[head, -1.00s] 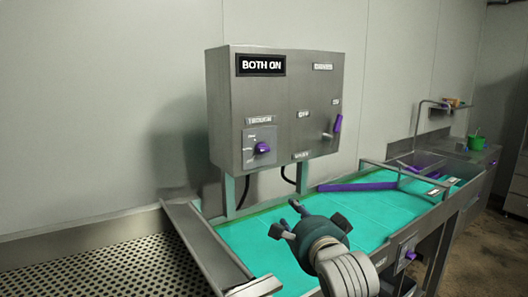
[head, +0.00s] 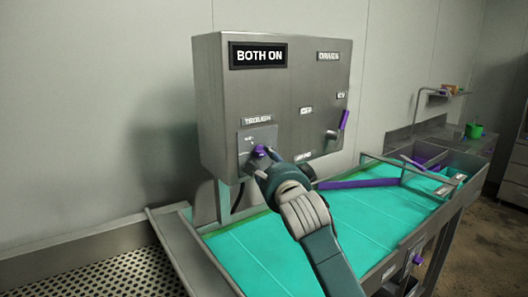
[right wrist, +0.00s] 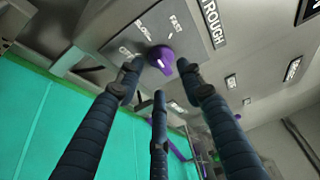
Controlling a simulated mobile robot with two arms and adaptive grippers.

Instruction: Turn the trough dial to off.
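The trough dial is a purple knob (head: 259,151) on a small grey plate under the "TROUGH" label, on the front of the steel control box (head: 222,110). In the right wrist view the knob (right wrist: 160,57) has marks reading FAST, SLOW and what looks like OFF around it. My right gripper (head: 263,167) is at the dial, partly covering its plate. In the right wrist view its three dark fingers (right wrist: 159,80) are spread around the knob's near side, with a gap between them; contact is unclear. The box display (head: 258,55) reads "BOTH ON". My left gripper is out of view.
A second purple-handled lever (head: 344,120) sits on the box's right side. Below runs a trough with a turquoise bed (head: 290,240) and a purple bar (head: 355,184) across it. A perforated tray (head: 100,270) lies at left. A green cup (head: 474,130) stands far right.

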